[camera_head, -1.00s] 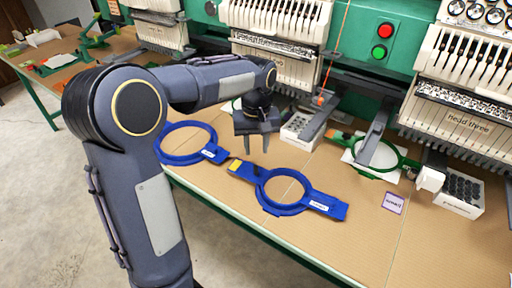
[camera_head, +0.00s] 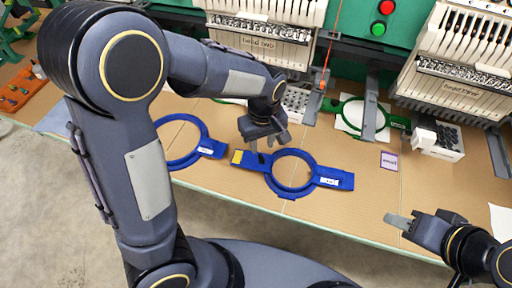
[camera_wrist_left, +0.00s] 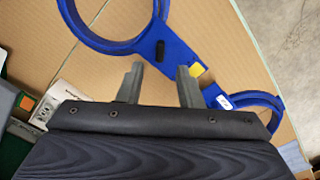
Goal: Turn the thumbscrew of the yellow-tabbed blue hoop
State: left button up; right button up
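The yellow-tabbed blue hoop (camera_head: 342,180) lies flat on the tan table in the head view, its yellow tab (camera_head: 237,157) at its left end. In the left wrist view its blue plate (camera_wrist_left: 178,57) carries the yellow tab (camera_wrist_left: 196,69) and a small black thumbscrew (camera_wrist_left: 160,51). My left gripper (camera_head: 264,141) is just behind the tabbed end; in the left wrist view (camera_wrist_left: 160,85) its two fingers are apart with nothing between them, short of the thumbscrew. My right gripper (camera_head: 398,221) is at the lower right, away from the hoop; its finger gap is unclear.
A second blue hoop (camera_head: 203,138) lies just left, its end near the yellow tab. A green hoop (camera_head: 398,121), a purple card (camera_head: 389,161) and a white box (camera_head: 438,143) are at the right. Embroidery machine heads (camera_head: 262,40) stand behind. The table front is clear.

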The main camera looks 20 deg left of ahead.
aim_at(261, 157)
pick_arm(q)
notch_tip(261, 157, down, 6)
jog(key=shift+f, duration=0.1)
jog(key=shift+c, duration=0.4)
grip_shut()
